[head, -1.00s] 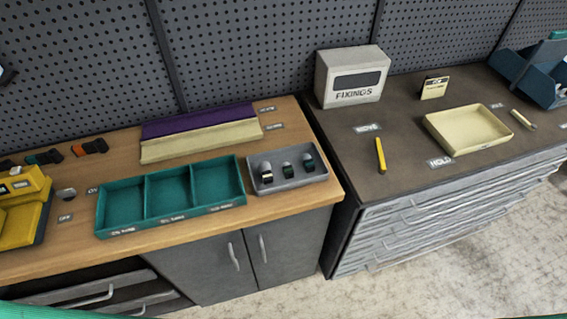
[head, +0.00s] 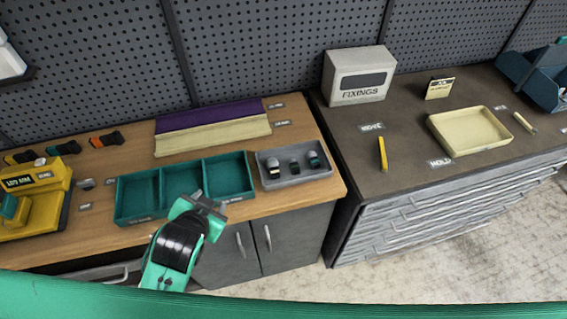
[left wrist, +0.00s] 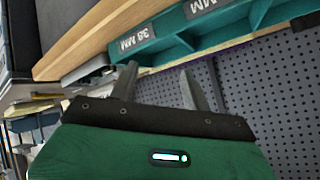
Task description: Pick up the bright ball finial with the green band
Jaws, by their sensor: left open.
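A small grey tray (head: 290,181) on the wooden bench holds several small finials: one with a bright top (head: 272,167) at the left, a dark one (head: 294,167) in the middle and one with a teal part (head: 314,160) at the right. They are too small to tell which has the green band. My left gripper (head: 207,200) is in front of the teal three-compartment tray (head: 130,203), left of the grey tray. In the left wrist view its two fingers (left wrist: 158,85) are apart with nothing between them. My right gripper is not in view.
A yellow machine (head: 38,200) stands at the left. Purple and cream strips (head: 210,140) lie behind the teal tray. On the dark cabinet at right are a FIXINGS box (head: 358,76), a yellow stick (head: 382,154) and a cream HOLD tray (head: 470,146).

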